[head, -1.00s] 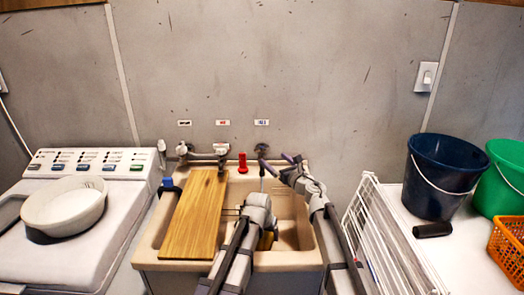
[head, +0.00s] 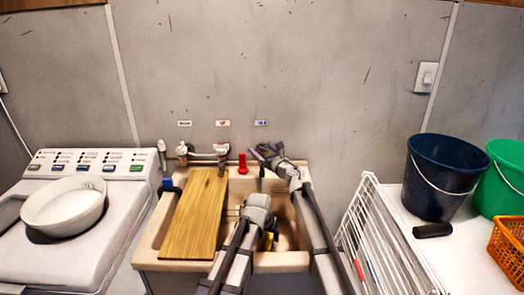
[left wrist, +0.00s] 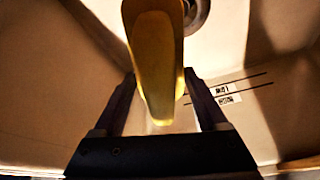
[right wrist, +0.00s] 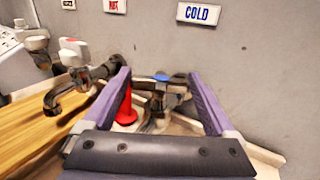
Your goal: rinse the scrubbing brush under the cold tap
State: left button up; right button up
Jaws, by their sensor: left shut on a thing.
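The scrubbing brush shows as a yellow handle (left wrist: 155,60) between the fingers of my left gripper (head: 262,222), which is shut on it inside the beige sink (head: 150,250). The brush's bristles are not clear to see. The cold tap (right wrist: 160,92), with a blue top, is on the wall under the COLD label (right wrist: 198,13). My right gripper (head: 268,152) is at this tap, its fingers apart on either side of the blue top in the right wrist view. I cannot tell whether the fingers touch it or whether water runs.
A wooden board (head: 195,215) covers the sink's left part. A red object (head: 242,163) stands on the back ledge, near the other taps (head: 220,150). A washer with a white bowl (head: 65,205) is left. A white rack (head: 385,240), buckets (head: 440,180) and orange basket (head: 508,245) are right.

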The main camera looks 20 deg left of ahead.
jog(key=c, duration=1)
jog(key=shift+o, duration=0.2)
jog(key=shift+s+m+t+h, duration=0.15)
jog(key=shift+m+t+h, duration=0.25)
jog(key=shift+h, duration=0.1)
jog(key=shift+m+t+h, duration=0.7)
jog(key=shift+m+h, duration=0.1)
jog(key=shift+h, duration=0.2)
jog(key=o, duration=1.2)
jog(key=shift+c, duration=0.2)
jog(key=v, duration=1.1)
jog(key=shift+s+d, duration=0.3)
